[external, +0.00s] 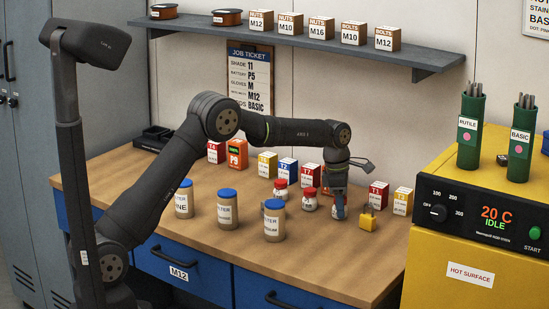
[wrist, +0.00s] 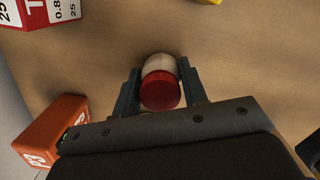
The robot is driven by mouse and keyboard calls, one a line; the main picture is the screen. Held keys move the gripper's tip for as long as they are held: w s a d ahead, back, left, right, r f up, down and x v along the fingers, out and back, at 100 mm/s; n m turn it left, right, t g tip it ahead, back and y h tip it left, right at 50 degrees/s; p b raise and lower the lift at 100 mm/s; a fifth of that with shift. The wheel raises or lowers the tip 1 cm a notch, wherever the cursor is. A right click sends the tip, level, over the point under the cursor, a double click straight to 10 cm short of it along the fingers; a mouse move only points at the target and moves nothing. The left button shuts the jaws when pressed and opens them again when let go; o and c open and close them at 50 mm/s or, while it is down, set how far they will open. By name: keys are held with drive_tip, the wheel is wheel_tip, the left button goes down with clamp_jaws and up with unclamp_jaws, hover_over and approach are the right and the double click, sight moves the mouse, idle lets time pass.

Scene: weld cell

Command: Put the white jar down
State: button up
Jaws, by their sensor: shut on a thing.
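The white jar with a red lid (wrist: 160,82) is between the two fingers of my gripper (wrist: 161,95) in the wrist view, and the fingers are shut on it. In the external view my gripper (external: 339,203) points down near the right end of the wooden table, and the held jar (external: 337,212) is partly hidden by the fingers. It is at or close to the tabletop; I cannot tell whether its base touches. Two similar red-lidded white jars, one farther left (external: 280,190) and one nearer (external: 310,200), stand left of my gripper.
A yellow block-like item (external: 367,222) sits right of my gripper. Small labelled boxes (external: 378,195) stand behind and to the right. Several blue-lidded filter jars (external: 228,210) stand at the left front. The yellow oven (external: 470,240) borders the right side. The table's front right is clear.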

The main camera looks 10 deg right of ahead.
drive_tip(key=shift+f, duration=0.1)
drive_tip(key=o, duration=1)
drive_tip(key=r, duration=0.4)
drive_tip(key=a+r, duration=0.1)
drive_tip(key=r, duration=0.7)
drive_tip(key=shift+w+a+r, duration=0.1)
drive_tip(key=shift+w+a, duration=0.1)
drive_tip(key=shift+w, duration=0.05)
drive_tip(key=f, duration=0.4)
drive_tip(key=d+f, duration=0.1)
drive_tip(key=f, duration=0.6)
drive_tip(key=shift+s+d+f, duration=0.15)
drive_tip(key=shift+s+f, duration=0.15)
drive_tip(key=shift+f, duration=0.1)
drive_tip(key=shift+r, duration=1.9)
